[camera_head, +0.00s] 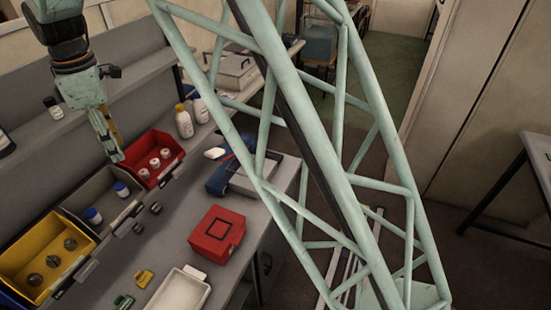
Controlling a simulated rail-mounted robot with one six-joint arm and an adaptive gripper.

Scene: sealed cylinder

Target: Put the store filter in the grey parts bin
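The grey parts bin (76,200) stands on the bench between a yellow bin and a red bin. Two white, blue-capped cylinders, one nearer (93,216) and one farther (121,189), are in it. I cannot tell which item is the store filter. My gripper (117,156) points down above the left end of the red bin, beyond the grey bin. Its fingers show nearly side-on, so I cannot make out a gap, and no held object is clearly visible.
The red bin (174,172) holds several white pieces; the yellow bin (80,264) holds several dark round ones. A red box (217,235), white tray (205,290), blue-grey device (240,172), small yellow and green parts, and white bottles (184,122) occupy the bench.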

